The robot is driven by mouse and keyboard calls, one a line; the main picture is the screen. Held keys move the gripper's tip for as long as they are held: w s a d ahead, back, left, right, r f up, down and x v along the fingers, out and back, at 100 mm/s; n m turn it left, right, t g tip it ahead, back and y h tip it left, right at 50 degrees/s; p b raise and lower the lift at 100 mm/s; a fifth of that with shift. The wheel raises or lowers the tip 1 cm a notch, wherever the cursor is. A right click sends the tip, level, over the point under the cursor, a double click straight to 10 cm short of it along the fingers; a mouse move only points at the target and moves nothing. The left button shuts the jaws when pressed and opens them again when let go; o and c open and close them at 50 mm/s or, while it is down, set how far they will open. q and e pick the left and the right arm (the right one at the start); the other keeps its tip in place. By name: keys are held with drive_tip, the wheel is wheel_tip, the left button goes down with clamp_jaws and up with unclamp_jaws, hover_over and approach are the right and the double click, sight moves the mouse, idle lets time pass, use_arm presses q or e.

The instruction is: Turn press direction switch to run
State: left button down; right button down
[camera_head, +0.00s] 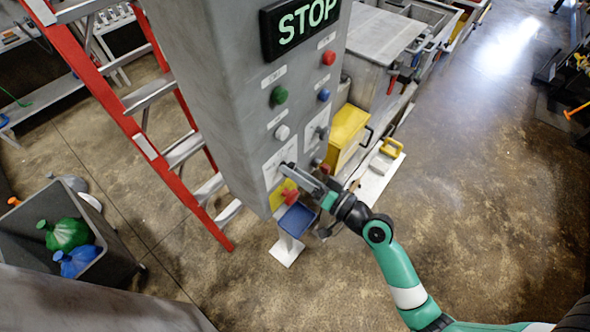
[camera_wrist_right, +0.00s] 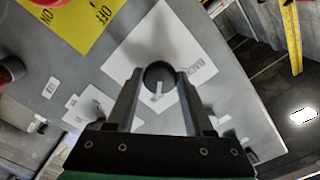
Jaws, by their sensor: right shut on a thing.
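The press direction switch is a dark round knob (camera_wrist_right: 157,72) with a small white mark, on a white square plate (camera_wrist_right: 178,42) with partly covered, upside-down lettering in the right wrist view. My right gripper (camera_wrist_right: 160,84) is shut on the knob, one finger on each side. In the head view my right gripper (camera_head: 289,170) reaches the lower part of the grey control column (camera_head: 215,100) and hides the knob; part of the white plate (camera_head: 272,166) shows beside it. The other label text is hidden. My left gripper is not in view.
Below the switch is a yellow ON/OFF plate (camera_head: 277,197) with a red knob (camera_head: 290,196). Green (camera_head: 279,95), blue (camera_head: 324,95) and red (camera_head: 328,57) buttons sit above, under a STOP display (camera_head: 300,24).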

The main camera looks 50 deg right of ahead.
idle(0.3)
drive_tip(key=shift+c, duration=1.5)
unclamp_jaws()
drive_tip(key=s+b, duration=0.3)
drive_tip(key=s, duration=0.8)
drive_tip(key=shift+s+d, duration=0.3)
drive_tip(key=shift+s, duration=0.05)
